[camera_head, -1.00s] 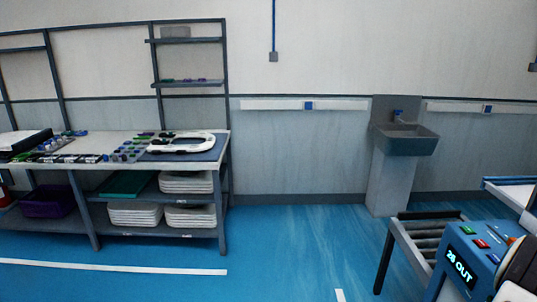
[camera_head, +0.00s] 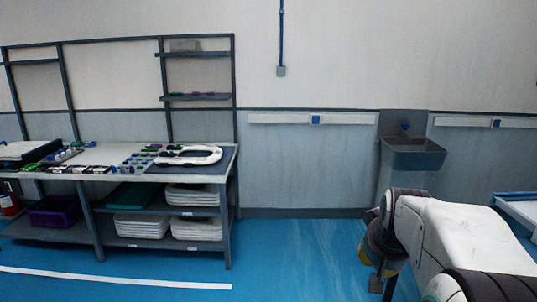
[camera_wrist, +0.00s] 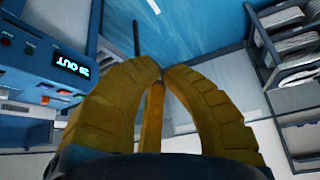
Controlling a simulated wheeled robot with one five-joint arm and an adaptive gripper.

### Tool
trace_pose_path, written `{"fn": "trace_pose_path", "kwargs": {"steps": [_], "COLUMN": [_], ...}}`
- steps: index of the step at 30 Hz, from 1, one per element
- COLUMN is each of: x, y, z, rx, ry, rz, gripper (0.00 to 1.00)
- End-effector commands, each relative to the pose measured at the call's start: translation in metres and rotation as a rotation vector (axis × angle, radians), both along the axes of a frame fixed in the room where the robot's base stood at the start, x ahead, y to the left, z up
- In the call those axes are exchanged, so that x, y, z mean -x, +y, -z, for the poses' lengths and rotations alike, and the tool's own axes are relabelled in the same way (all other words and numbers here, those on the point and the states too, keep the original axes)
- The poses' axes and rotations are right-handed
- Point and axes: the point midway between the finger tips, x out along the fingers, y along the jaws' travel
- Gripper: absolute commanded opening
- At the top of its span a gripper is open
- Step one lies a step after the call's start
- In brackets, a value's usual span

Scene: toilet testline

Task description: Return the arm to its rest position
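My arm (camera_head: 455,235) is raised at the right of the head view, white with dark joints, bent over with its wrist pointing down. My gripper (camera_wrist: 161,70) shows in the wrist view as two curved yellow fingers whose tips meet. No held object is visible between them; a narrow yellow bar shows in the gap behind the tips.
A blue machine with an OUT display (camera_wrist: 75,66) is left in the wrist view. A workbench (camera_head: 232,165) with a white toilet seat (camera_head: 188,155) and tray stacks stands left in the head view. A grey sink (camera_head: 413,155) is behind my arm. Blue floor (camera_head: 300,255) between is clear.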

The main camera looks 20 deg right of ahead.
Motion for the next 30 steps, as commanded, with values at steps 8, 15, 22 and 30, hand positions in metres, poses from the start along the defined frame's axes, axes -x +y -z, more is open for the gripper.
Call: {"fn": "trace_pose_path", "kwargs": {"steps": [8,15,22,30], "x": [0.078,0.137,0.158,0.159], "y": [0.146,0.193,0.204,0.205], "z": [0.018,0.042,0.051,0.052], "rx": [-0.040,-0.051,-0.053,-0.053], "ry": [0.095,0.157,0.181,0.181], "rz": [-0.321,-0.485,-0.539,-0.542], "gripper": [0.00,0.00,0.00,0.00]}}
